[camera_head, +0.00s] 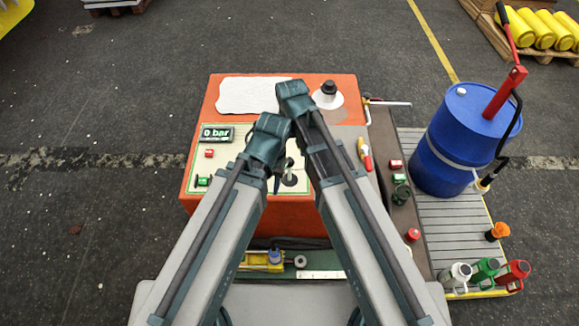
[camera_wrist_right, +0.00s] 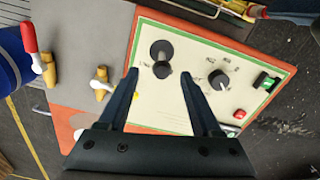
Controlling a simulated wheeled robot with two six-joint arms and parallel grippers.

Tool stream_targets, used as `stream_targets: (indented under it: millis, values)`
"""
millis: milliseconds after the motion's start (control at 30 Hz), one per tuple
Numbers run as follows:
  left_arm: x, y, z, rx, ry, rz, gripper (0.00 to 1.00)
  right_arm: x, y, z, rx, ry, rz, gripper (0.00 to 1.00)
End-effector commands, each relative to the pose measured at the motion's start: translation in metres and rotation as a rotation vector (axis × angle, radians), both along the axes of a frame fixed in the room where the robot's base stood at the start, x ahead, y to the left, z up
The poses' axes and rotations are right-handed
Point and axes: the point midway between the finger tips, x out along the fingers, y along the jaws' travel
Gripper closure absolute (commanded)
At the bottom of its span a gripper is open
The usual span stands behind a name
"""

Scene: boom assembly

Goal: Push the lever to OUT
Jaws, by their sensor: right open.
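The lever (camera_wrist_right: 161,54) is a black stalk with a round end on a dark round base, on the cream control panel (camera_wrist_right: 150,103). Its label is too small to read. In the right wrist view my right gripper (camera_wrist_right: 158,77) is open and empty, its two fingers spread either side of the lever's lower end. I cannot tell whether either finger touches it. In the head view my arms cover much of the panel (camera_head: 230,176). My left arm shows there, but its gripper is hidden.
A black dial (camera_wrist_right: 218,80), a green switch (camera_wrist_right: 265,82) and a red button (camera_wrist_right: 239,114) share the panel. A display (camera_head: 217,134) reads 0 bar. A blue drum (camera_head: 452,140) stands at the right, with several bottles in front.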

Motion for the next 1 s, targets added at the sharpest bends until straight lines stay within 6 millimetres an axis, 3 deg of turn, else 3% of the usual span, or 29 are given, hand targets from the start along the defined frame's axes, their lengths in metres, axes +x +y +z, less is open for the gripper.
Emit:
stream_targets:
  millis: [100, 467, 1000]
  values:
    - [0.0, 0.0, 0.008, 0.0, 0.0, 0.0, 0.58, 0.013, 0.006, 0.008, 0.01, -0.002, -0.013, 0.34]
    - [0.0, 0.0, -0.001, 0.0, 0.0, 0.0, 0.58, 0.013, 0.007, -0.001, 0.012, -0.003, -0.015, 0.34]
    - [0.0, 0.0, -0.068, 0.0, 0.0, 0.0, 0.58, 0.013, 0.007, -0.068, 0.012, -0.003, -0.014, 0.34]
